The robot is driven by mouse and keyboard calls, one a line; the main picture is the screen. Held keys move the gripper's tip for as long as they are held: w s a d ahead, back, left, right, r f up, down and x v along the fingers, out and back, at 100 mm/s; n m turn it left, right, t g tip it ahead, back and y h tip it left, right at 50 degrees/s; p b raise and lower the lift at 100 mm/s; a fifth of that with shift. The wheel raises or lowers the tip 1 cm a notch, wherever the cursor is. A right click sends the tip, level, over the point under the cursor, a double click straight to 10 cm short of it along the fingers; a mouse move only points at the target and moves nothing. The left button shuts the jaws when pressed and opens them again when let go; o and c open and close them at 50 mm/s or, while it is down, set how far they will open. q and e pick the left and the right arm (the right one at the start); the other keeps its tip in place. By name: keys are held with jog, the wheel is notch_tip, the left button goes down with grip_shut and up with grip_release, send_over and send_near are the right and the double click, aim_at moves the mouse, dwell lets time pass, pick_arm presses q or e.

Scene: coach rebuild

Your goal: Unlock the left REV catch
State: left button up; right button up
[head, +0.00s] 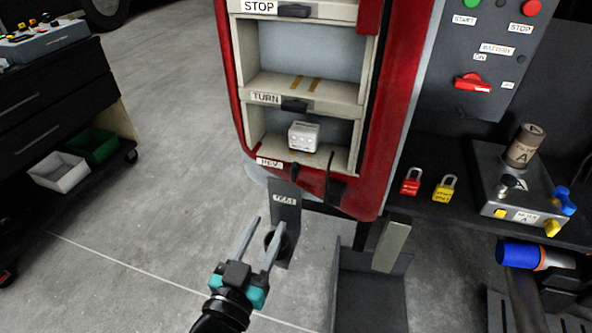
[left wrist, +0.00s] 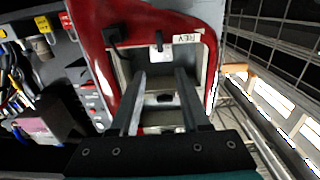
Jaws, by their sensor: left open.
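The REV label (head: 269,163) is on the lower front edge of the red cabinet (head: 398,100). A small dark catch (head: 294,172) sits just right of it and appears to point downward. In the left wrist view the REV label (left wrist: 186,38) and the catch (left wrist: 158,42) show near the top, ahead of the fingertips. My left gripper (head: 264,226) is open and empty, below and in front of the catch, not touching it. Its two fingers also show in the left wrist view (left wrist: 160,74). My right gripper is not in view.
A white box (head: 304,137) stands in the lowest compartment. The STOP (head: 294,10) and TURN (head: 294,104) catches lie horizontal above. A black lever (head: 330,180) hangs right of the REV catch. A dark post (head: 285,210) stands behind my gripper.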

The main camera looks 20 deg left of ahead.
aim_at(293, 171)
pick_arm(q)
jog(key=w, duration=0.4)
jog(key=w+b, duration=0.1)
jog(key=w, duration=0.8)
jog(key=shift+d, duration=0.25)
jog(key=shift+w+b, duration=0.3)
jog(key=shift+w, duration=0.65)
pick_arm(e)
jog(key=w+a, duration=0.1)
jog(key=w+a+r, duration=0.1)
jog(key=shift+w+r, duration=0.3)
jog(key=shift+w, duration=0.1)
pick_arm(q)
grip_shut()
